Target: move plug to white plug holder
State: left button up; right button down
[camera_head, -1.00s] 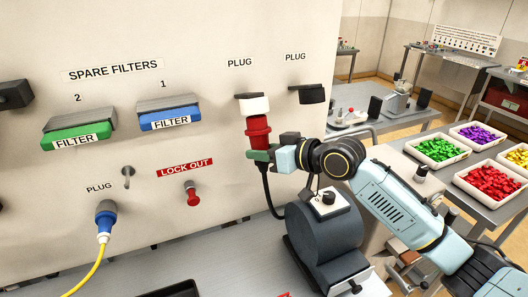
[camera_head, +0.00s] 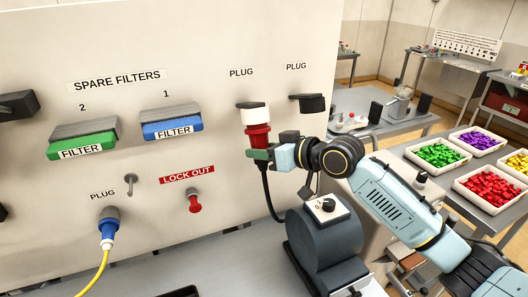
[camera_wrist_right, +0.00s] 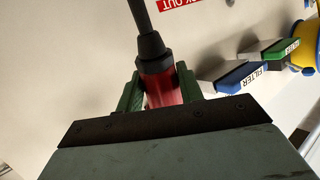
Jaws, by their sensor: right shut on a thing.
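The red plug (camera_head: 258,137) is upright right under the white plug holder (camera_head: 255,116) on the panel, its top meeting or inside the holder. How deep it sits I cannot tell. My right gripper (camera_head: 259,154) is shut on the lower part of the red plug. In the right wrist view the plug (camera_wrist_right: 161,88) lies between the two green fingers (camera_wrist_right: 160,92), with its black cable leading away. In the head view the cable hangs down from the plug. My left gripper is not in view.
A black plug holder (camera_head: 309,103) is to the right of the white one. A blue plug (camera_head: 109,226) with yellow cable is at lower left. A dark grey machine with a knob (camera_head: 325,207) stands below my right arm. Parts trays (camera_head: 489,188) are far right.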

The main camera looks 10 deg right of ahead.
jog(key=shift+w+r, duration=0.3)
jog(key=shift+r, duration=0.55)
jog(key=c, duration=0.8)
grip_release()
jog(key=shift+a+f, duration=0.1)
jog(key=shift+f, duration=0.05)
jog(key=shift+c, duration=0.2)
jog(key=shift+f, duration=0.1)
jog(key=shift+s, duration=0.1)
jog(key=shift+s+d, duration=0.15)
jog(key=shift+d, duration=0.1)
jog(key=b+v, duration=0.3)
jog(key=v, duration=1)
jog(key=shift+a, duration=0.15)
